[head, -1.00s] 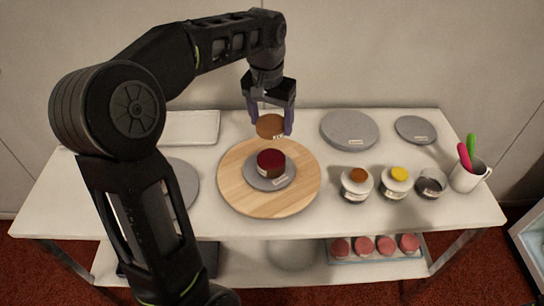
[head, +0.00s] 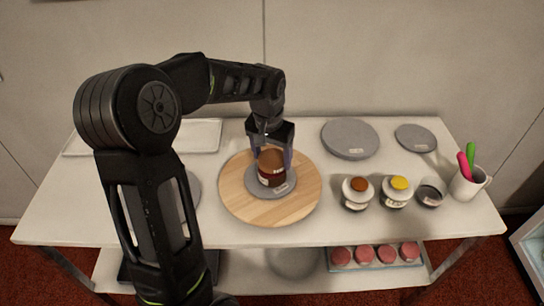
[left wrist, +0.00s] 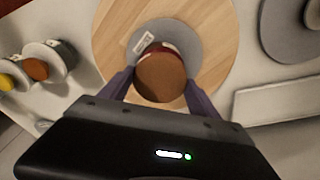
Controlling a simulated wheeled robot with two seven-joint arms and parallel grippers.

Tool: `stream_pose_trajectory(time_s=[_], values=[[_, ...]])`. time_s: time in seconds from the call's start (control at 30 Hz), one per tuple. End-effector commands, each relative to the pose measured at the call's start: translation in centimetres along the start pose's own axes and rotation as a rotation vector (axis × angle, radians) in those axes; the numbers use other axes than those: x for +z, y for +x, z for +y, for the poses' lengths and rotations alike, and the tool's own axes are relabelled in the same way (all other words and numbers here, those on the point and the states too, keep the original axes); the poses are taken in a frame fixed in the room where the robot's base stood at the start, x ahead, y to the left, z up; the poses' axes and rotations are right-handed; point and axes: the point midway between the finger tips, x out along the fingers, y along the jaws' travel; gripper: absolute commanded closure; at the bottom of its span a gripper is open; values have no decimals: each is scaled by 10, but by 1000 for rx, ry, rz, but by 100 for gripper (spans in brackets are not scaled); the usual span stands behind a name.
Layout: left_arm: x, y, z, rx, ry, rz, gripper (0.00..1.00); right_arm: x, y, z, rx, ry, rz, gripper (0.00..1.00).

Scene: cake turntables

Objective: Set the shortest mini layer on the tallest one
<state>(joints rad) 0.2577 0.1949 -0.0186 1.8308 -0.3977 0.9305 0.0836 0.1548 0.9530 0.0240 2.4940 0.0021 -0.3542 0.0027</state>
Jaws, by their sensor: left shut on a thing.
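My left gripper (head: 271,160) is shut on a brown mini layer (head: 271,157), which also shows from above in the left wrist view (left wrist: 161,78). A dark red mini layer (head: 268,179) stands on a small grey plate (head: 285,188) on the round wooden turntable (head: 235,199). The brown layer is directly over the red one and hides its top; I cannot tell whether they touch. In the left wrist view the red layer's edge (left wrist: 160,47) shows behind the brown layer, slightly offset. My right gripper is not in view.
Right of the turntable stand small pots with brown (head: 359,185) and yellow (head: 400,183) tops, a dark cup (head: 429,197) and a mug with coloured handles (head: 466,185). Grey discs (head: 350,139) lie behind. A pale tray (head: 200,135) is at back left. Pink rounds (head: 375,253) sit below.

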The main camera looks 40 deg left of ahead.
Motion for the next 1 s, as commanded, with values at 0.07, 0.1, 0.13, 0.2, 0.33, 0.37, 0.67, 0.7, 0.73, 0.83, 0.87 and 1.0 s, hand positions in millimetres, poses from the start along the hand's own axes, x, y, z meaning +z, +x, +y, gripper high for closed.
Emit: stream_pose_trajectory(time_s=[0.07, 0.1, 0.13, 0.2, 0.33, 0.37, 0.67, 0.7, 0.73, 0.83, 0.87, 1.0], values=[[1, 7, 0, 0, 0, -1, 68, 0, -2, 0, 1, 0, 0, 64], [1, 8, 0, 0, 0, 0, 68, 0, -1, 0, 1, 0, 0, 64], [1, 9, 0, 0, 0, 0, 68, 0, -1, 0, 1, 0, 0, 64], [1, 9, 0, 0, 0, 1, 68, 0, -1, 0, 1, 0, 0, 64], [1, 9, 0, 0, 0, 1, 68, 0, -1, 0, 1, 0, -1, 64], [1, 10, 0, 0, 0, 1, 68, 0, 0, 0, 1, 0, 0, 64], [2, 12, 0, 0, 0, 0, 14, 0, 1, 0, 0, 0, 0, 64], [2, 12, 0, 0, 0, 0, 10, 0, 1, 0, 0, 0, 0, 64], [2, 12, 0, 0, 0, 0, 8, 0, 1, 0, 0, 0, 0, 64], [2, 12, 0, 0, 0, 0, 7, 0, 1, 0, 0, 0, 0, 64], [2, 12, 0, 0, 0, 0, 7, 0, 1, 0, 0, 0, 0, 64], [1, 11, 0, 0, 0, 1, 7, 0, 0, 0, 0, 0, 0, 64]])
